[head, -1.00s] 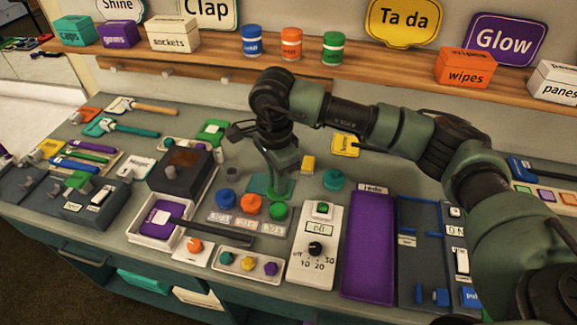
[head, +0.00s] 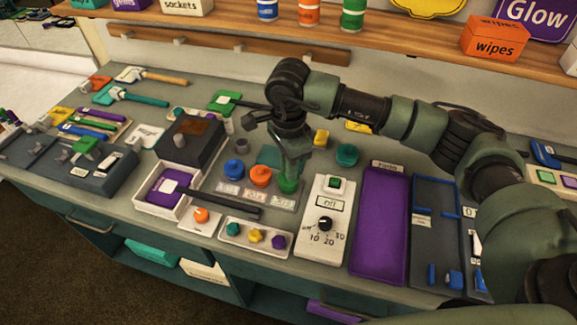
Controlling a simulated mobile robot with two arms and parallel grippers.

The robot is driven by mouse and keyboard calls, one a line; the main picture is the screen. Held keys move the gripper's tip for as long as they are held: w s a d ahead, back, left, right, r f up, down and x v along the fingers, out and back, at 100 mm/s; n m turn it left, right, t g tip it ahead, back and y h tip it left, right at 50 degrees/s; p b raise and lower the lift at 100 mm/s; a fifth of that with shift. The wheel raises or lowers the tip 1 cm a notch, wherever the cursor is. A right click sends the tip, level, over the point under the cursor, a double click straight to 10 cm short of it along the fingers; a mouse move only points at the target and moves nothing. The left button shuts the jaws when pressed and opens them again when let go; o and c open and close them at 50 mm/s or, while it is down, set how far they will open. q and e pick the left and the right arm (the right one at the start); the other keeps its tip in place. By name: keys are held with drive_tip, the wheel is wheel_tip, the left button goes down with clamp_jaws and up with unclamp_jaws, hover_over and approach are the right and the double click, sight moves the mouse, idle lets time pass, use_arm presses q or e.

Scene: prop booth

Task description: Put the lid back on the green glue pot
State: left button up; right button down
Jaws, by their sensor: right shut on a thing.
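The green glue pot (head: 288,186) stands on the counter at the right end of a row with a blue pot (head: 234,169) and an orange pot (head: 260,176). I cannot tell whether the lid touches the pot's rim. My left gripper is out of view.
A white switch box (head: 322,222) with a dial stands just right of the pots, beside a purple tray (head: 380,225). A dark box (head: 188,143) is to the left.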

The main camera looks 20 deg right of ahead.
drive_tip(key=shift+b, duration=0.65)
idle(1.2)
drive_tip(key=shift+f+b, duration=0.2)
drive_tip(key=shift+b, duration=0.6)
idle(0.8)
idle(0.4)
drive_tip(key=c, duration=1.3)
unclamp_jaws()
drive_tip(key=shift+o, duration=0.2)
drive_tip(key=o, duration=0.4)
drive_tip(key=shift+r+p, duration=1.5)
drive_tip(key=shift+r, duration=2.05)
